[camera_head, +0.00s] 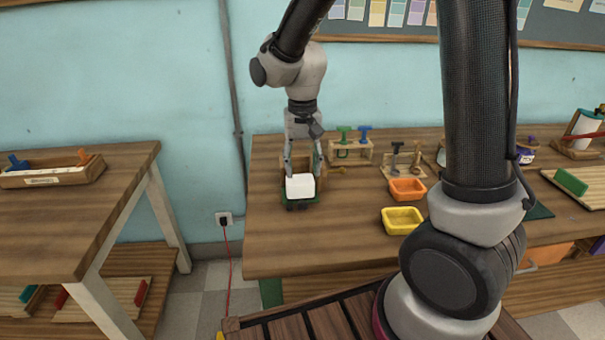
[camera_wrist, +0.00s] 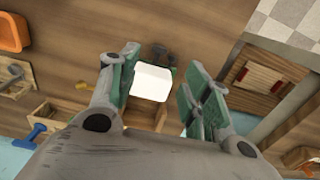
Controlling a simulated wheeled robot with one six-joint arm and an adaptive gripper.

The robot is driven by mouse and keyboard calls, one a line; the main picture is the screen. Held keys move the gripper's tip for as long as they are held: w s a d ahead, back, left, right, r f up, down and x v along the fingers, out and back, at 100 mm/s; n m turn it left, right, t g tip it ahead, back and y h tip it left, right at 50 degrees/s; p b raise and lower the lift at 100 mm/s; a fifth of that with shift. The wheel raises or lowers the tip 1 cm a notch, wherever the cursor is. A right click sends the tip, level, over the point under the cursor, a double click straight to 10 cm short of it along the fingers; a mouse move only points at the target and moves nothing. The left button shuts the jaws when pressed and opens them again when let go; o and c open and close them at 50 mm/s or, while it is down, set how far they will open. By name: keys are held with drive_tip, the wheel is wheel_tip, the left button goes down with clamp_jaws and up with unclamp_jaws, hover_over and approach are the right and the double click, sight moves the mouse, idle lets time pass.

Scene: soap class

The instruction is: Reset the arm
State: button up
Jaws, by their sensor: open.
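My gripper (camera_head: 303,166) is above the left part of the wooden worktable, pointing down. Its two fingers stand apart over a white block (camera_head: 300,186), which sits on a dark green base on the tabletop. In the wrist view the white block (camera_wrist: 151,82) shows between the spread fingers (camera_wrist: 158,95), with green pads on their inner sides. I cannot tell from these views whether the fingers touch the block. A wooden box behind the block is partly hidden by the gripper.
An orange tray (camera_head: 407,195) and a yellow tray (camera_head: 401,229) lie right of the block. A wooden rack (camera_head: 353,157) with green and blue tools stands behind. A second table (camera_head: 60,210) is at the left, with a floor gap between. The worktable's front (camera_head: 300,255) is bare.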

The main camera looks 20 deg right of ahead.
idle(0.4)
drive_tip(key=s+d+r+n+t, duration=0.1)
drive_tip(key=s+d+r+t, duration=0.1)
drive_tip(key=s+d+r, duration=0.5)
drive_tip(key=s+d+r+n+t, duration=0.1)
drive_tip(key=s+d+r+t, duration=0.1)
drive_tip(key=s+d+r, duration=0.6)
drive_tip(key=s+d, duration=0.1)
drive_tip(key=s, duration=0.3)
drive_tip(key=shift+s, duration=0.2)
